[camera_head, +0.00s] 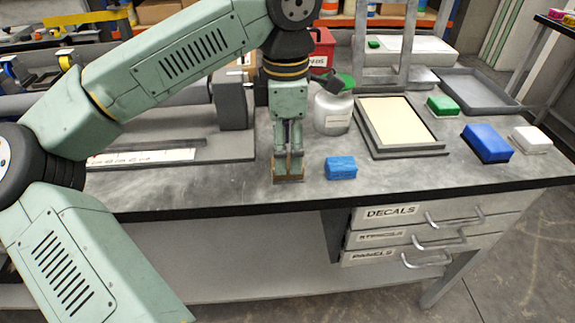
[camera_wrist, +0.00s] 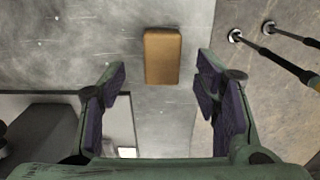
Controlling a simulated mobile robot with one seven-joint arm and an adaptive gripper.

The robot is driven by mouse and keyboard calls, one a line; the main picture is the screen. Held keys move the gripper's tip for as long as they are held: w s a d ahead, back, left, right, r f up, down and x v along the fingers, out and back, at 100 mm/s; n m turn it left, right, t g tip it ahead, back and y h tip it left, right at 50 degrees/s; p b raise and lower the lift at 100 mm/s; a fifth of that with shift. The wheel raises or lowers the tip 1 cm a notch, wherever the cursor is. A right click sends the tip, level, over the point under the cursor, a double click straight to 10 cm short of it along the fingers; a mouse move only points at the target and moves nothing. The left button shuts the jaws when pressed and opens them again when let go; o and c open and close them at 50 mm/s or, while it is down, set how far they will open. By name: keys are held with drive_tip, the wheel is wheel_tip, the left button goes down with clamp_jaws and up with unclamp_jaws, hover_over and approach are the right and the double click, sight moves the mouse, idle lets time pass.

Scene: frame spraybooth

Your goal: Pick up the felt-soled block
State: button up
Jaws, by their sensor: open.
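A tan-brown block (camera_head: 288,179) lies on the grey bench top near its front edge, directly below my gripper (camera_head: 288,157). The wrist view shows the block (camera_wrist: 162,56) from above, its long side running up the picture. My gripper (camera_wrist: 164,85) is open, with one dark-padded finger on either side of the block's line and nothing between the pads. The block lies mostly ahead of the fingertips in that view; I cannot tell the exact height gap. No felt sole shows, as the block's underside is hidden.
A light-blue block (camera_head: 341,168) sits close on the right. Farther right are a framed cream panel (camera_head: 397,116), a green block (camera_head: 443,106), a blue block (camera_head: 487,143) and a white block (camera_head: 532,139). A white jar (camera_head: 333,113) stands behind my gripper. Drawer handles (camera_head: 455,219) jut out below the bench edge.

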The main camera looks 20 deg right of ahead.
sight(288, 162)
wheel_tip(288, 162, down, 4)
drive_tip(key=shift+s+d+f+p, duration=0.1)
drive_tip(key=shift+s+p, duration=0.05)
drive_tip(key=shift+p, duration=0.3)
drive_tip(key=shift+c, duration=0.3)
drive_tip(key=c, duration=1.2)
